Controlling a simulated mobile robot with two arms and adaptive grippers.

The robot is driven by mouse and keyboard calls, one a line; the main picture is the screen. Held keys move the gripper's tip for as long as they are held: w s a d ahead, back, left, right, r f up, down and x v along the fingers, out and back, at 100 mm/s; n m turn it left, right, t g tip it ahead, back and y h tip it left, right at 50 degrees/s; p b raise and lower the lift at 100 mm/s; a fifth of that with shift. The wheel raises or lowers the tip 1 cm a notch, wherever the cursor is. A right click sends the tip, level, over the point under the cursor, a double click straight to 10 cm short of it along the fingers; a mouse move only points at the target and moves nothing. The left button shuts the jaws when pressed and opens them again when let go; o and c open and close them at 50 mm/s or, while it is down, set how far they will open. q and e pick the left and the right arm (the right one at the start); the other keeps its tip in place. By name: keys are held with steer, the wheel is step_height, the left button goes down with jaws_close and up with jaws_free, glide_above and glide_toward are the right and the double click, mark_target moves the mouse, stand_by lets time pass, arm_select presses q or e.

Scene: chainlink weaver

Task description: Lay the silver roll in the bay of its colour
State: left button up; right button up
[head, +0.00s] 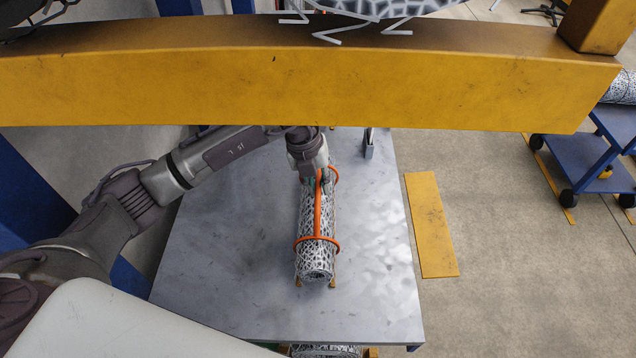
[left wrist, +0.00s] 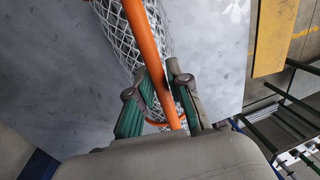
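The silver mesh roll (head: 318,262) lies lengthwise on a grey metal table (head: 220,240). Orange hoops go around it, joined by a straight orange bar (head: 318,215) along its top. My left gripper (head: 320,178) is at the far part of this bar. In the left wrist view the fingers (left wrist: 164,90) stand close on both sides of the orange bar (left wrist: 150,50) and look shut on it, with the mesh roll (left wrist: 120,40) behind. My right gripper is not in view. I cannot make out a bay of the roll's colour.
A thick yellow beam (head: 290,85) crosses the view above the far end of the table. A small upright post (head: 369,145) stands at the table's far edge. A blue cart (head: 585,160) with a speckled roll (head: 620,88) stands at right. Another mesh roll (head: 325,351) shows below the near edge.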

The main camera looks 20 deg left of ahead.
arm_select(q)
steer(key=o, duration=0.3)
steer(key=shift+s+f, duration=0.1)
steer(key=shift+f, duration=0.05)
